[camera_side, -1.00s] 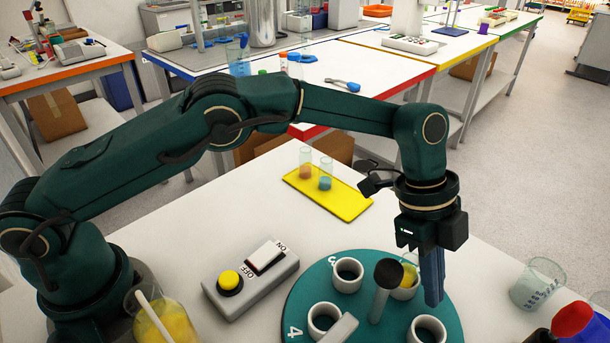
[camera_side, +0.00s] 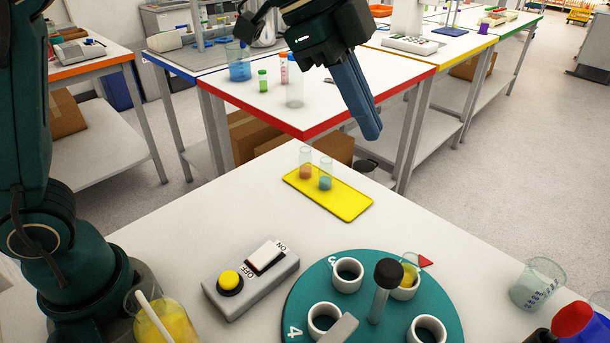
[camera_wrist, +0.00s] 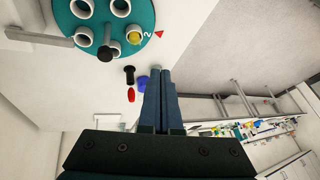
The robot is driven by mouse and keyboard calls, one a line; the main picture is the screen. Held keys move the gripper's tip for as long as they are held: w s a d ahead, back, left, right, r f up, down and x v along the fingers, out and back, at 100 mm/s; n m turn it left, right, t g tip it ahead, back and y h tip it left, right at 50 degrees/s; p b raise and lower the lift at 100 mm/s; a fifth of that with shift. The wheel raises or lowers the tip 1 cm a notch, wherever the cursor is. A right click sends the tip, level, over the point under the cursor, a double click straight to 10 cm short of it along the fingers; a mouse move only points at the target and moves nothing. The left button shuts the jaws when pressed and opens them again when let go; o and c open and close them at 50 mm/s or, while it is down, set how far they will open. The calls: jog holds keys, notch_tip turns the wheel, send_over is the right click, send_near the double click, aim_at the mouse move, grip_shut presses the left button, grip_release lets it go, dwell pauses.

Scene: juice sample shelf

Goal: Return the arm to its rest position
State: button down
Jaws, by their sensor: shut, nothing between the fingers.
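My gripper (camera_side: 371,133) is shut and empty, raised high above the work table in the side view. Its two blue fingers lie together and point down and to the right. In the wrist view the shut fingers (camera_wrist: 160,78) reach up from the bottom middle. Below it is a teal round carousel (camera_side: 298,300) with several white ring holders and a dark-knobbed post (camera_side: 385,285). One holder carries a tube with yellow content (camera_side: 408,274). The carousel also shows at the top of the wrist view (camera_wrist: 68,22).
A yellow tray (camera_side: 345,205) holds two tubes with orange and blue content. A grey switch box (camera_side: 225,301) with a yellow button stands at the front left. A beaker with yellow liquid (camera_side: 170,322) is near my base.

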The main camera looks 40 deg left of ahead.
jog(key=s+a+r+n+t+y, duration=0.1)
jog(key=s+a+r+n, duration=0.1)
jog(key=s+a+n, duration=0.3)
jog(key=s+a+f+n+y, duration=0.3)
jog(key=s+a+f+n, duration=0.5)
jog(key=s+f+n, duration=0.2)
jog(key=shift+s+a+f+t, duration=0.15)
jog(key=shift+s+a+t, duration=0.1)
jog(key=shift+s+t, duration=0.25)
